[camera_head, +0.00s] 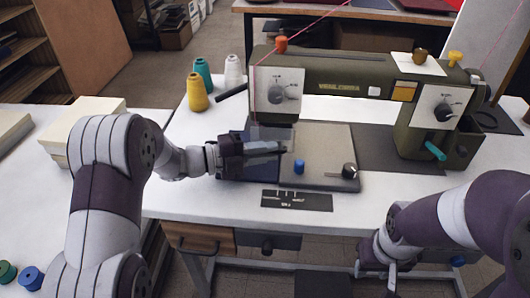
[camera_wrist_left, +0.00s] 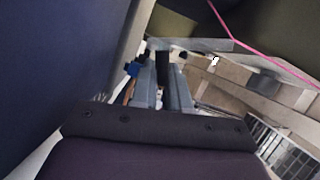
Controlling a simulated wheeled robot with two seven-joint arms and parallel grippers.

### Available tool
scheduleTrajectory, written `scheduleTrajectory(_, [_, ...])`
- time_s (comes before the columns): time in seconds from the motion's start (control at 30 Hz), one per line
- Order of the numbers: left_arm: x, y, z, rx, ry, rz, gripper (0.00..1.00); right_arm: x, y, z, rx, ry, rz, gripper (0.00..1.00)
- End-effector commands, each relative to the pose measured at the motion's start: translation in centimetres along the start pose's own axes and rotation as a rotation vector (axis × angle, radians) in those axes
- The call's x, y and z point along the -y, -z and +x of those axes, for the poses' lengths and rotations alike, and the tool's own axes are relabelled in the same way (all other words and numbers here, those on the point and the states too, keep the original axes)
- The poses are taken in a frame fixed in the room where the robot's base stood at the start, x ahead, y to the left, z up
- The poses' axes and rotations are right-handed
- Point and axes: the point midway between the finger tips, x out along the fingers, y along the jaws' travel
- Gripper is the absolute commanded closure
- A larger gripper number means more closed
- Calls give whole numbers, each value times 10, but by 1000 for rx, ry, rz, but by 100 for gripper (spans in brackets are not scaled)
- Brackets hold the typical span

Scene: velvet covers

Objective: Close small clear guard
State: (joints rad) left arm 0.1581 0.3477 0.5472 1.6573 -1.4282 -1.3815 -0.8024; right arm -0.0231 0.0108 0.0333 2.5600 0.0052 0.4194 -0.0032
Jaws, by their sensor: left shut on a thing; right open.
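The small clear guard (camera_head: 268,132) is a faint see-through panel below the left head of the olive sewing machine (camera_head: 330,75). My left gripper (camera_head: 284,148) reaches in from the left, low over the machine's bed, with its fingers at the guard. It is shut on the guard; the fingers hide the exact contact. In the left wrist view the two grey fingers (camera_wrist_left: 162,85) stand close together with a dark piece between them. My right gripper (camera_head: 391,278) is open and empty, low in front of the table.
A blue knob (camera_head: 299,167) and a dark knob (camera_head: 349,171) stand on the bed near my left gripper. Thread cones, the nearest yellow (camera_head: 197,93), stand at the back left. A pink thread runs down to the machine head. Stacked cream cloth (camera_head: 85,115) lies left.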

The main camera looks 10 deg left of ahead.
Motion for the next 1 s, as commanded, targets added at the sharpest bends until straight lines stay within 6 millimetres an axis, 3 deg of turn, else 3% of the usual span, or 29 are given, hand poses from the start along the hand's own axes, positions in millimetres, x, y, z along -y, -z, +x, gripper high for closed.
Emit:
scheduleTrajectory(0.13, [1, 0, 0, 1, 1, 2, 100, 0, 0, 0, 0, 0, 0, 57])
scheduleTrajectory(0.17, [1, 0, 0, 1, 1, 2, 75, 0, 0, 0, 0, 0, 0, 57])
scheduleTrajectory(0.2, [1, 0, 0, 1, 1, 1, 64, 0, 0, 0, 0, 0, 0, 57])
scheduleTrajectory(0.57, [1, -1, -9, 2, 0, 0, 64, 0, 0, -2, 0, 0, 0, 57])
scheduleTrajectory(1.0, [1, -1, -114, 4, 2, 1, 64, 0, 1, -12, 0, 0, 0, 57])
